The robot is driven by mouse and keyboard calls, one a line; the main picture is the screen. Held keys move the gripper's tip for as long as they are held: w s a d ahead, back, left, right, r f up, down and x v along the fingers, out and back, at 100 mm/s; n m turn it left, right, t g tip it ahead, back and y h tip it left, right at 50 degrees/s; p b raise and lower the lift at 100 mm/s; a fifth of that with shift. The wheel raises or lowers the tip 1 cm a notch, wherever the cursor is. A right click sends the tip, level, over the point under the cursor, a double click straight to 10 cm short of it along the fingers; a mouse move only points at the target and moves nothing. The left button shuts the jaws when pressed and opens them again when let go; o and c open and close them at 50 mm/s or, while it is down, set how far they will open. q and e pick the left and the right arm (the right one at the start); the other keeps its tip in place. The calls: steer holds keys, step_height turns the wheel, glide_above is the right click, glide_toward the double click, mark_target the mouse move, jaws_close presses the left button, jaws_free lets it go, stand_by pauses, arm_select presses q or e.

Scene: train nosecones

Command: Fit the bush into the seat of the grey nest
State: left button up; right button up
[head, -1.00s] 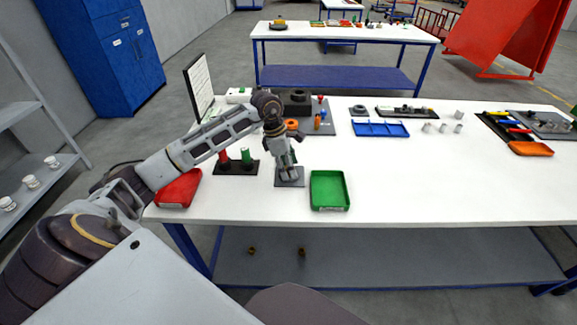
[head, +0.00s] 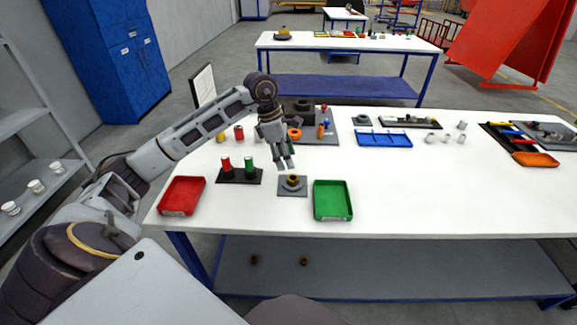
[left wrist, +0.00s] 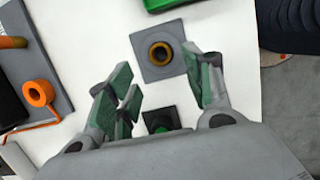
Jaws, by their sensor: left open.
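The brass bush (head: 293,180) stands upright in the middle of the grey nest (head: 285,191), a square plate at the table's front. In the left wrist view the bush (left wrist: 160,54) is a brass ring around a dark hole, inside the nest (left wrist: 148,72). Its rim stands a little proud in the head view; how deep it sits I cannot tell. My left gripper (head: 286,164) is open and empty, above and just behind the nest, apart from the bush. Its spread fingers also show in the left wrist view (left wrist: 166,88). My right gripper is out of view.
A green tray (head: 333,215) stands right of the nest. A black stand (head: 240,180) with red and green posts and a red tray (head: 181,210) are to its left. A grey fixture with orange parts (head: 318,140) lies behind. The table's right front is clear.

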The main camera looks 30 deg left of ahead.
arm_select(q)
steer(key=v, duration=0.4)
stand_by(0.9)
